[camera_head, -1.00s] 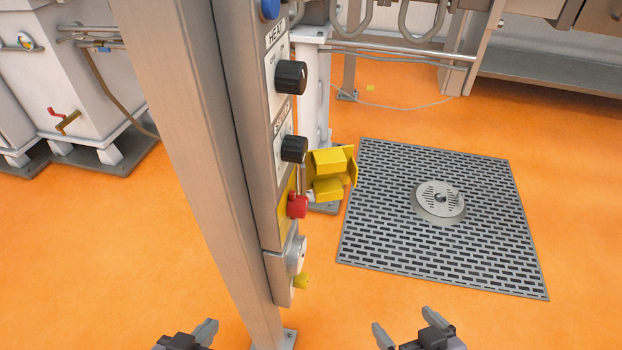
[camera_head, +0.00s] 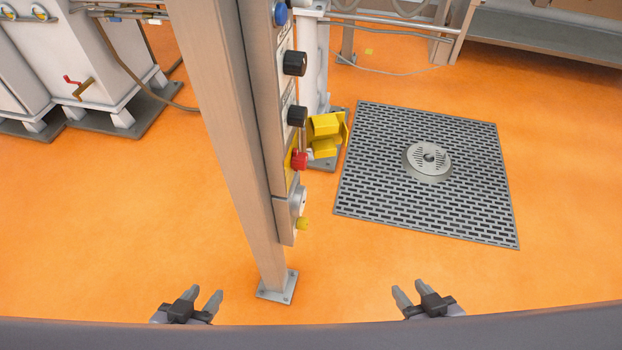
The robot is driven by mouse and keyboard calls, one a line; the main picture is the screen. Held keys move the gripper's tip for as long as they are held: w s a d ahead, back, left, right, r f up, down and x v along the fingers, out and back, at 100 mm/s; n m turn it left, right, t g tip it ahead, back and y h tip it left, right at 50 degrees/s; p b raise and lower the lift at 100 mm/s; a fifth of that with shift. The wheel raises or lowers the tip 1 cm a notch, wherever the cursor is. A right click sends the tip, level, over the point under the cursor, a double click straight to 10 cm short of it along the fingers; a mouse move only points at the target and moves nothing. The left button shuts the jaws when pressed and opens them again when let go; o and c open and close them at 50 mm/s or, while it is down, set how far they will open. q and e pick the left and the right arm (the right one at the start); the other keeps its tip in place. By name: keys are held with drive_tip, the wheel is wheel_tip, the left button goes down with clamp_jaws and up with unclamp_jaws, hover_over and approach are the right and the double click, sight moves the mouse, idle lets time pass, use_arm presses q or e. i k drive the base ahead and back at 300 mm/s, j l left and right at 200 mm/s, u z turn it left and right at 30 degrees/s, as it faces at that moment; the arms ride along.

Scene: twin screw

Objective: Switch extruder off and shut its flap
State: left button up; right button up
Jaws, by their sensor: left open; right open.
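The control panel (camera_head: 267,110) is fixed along a steel post and seen at a steep angle. A red button (camera_head: 300,160) sticks out of its yellow backing. A yellow flap (camera_head: 326,124) stands open, out to the right of the panel above the button. Black knobs, one upper (camera_head: 294,63) and one lower (camera_head: 297,116), sit above the button; their settings cannot be read. My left gripper (camera_head: 204,294) is open and empty, low and left of the post foot. My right gripper (camera_head: 412,291) is open and empty, low and right of it. Both are apart from the panel.
The steel post (camera_head: 227,120) stands on a foot plate (camera_head: 277,287) between my grippers. A small yellow knob (camera_head: 303,223) is low on the panel. A floor grate (camera_head: 385,205) with a round drain lies right. White cabinets (camera_head: 80,60) stand left. Orange floor is clear between.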

sight(299, 159)
drive_tip(key=k+u, duration=0.15)
drive_tip(key=u, duration=0.2)
drive_tip(key=k+u, duration=0.15)
drive_tip(key=u, duration=1.5)
drive_tip(key=k+l, duration=0.1)
drive_tip(key=l, duration=1.4)
drive_tip(key=k+l, duration=0.15)
drive_tip(key=l, duration=1.35)
drive_tip(key=k+l, duration=0.15)
drive_tip(key=l, duration=1.4)
